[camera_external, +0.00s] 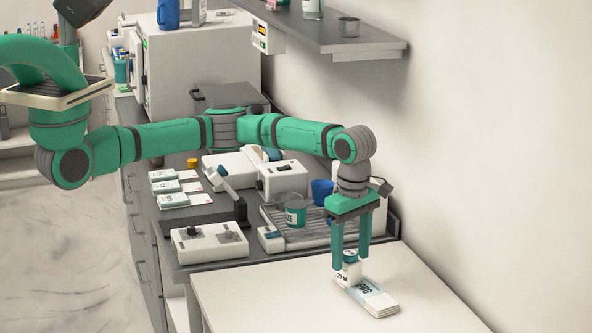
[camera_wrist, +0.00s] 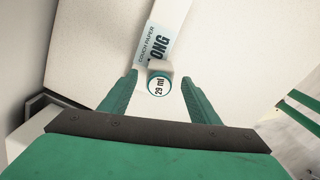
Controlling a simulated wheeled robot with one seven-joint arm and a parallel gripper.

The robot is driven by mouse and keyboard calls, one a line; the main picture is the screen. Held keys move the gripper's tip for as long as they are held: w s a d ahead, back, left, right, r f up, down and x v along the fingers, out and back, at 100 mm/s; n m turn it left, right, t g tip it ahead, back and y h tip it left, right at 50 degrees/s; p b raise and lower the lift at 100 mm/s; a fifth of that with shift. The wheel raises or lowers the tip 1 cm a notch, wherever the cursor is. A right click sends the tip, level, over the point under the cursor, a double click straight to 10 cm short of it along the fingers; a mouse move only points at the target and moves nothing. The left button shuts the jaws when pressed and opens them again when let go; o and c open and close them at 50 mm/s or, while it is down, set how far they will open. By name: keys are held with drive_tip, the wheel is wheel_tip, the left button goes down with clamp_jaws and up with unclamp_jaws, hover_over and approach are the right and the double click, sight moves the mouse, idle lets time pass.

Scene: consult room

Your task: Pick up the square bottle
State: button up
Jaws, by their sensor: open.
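My gripper (camera_external: 350,266) points down with one finger on each side of the bottle. In the wrist view my gripper (camera_wrist: 160,86) is open, with gaps between the fingers and the cap.
The white "COUCH PAPER" box (camera_external: 373,297) lies flat beside the bottle, at its lower right in the external view. The pale table (camera_external: 250,290) is otherwise clear. Behind it, a dark counter holds a teal tub (camera_external: 295,213), a blue cup (camera_external: 321,191) and devices. A shelf (camera_external: 335,42) overhangs the wall.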

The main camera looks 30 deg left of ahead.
sight(350, 264)
wheel_tip(350, 264, down, 4)
drive_tip(key=shift+w+a+r, duration=0.1)
drive_tip(key=shift+c, duration=0.3)
drive_tip(key=c, duration=1.1)
drive_tip(key=shift+c, duration=0.2)
drive_tip(key=shift+r, duration=0.1)
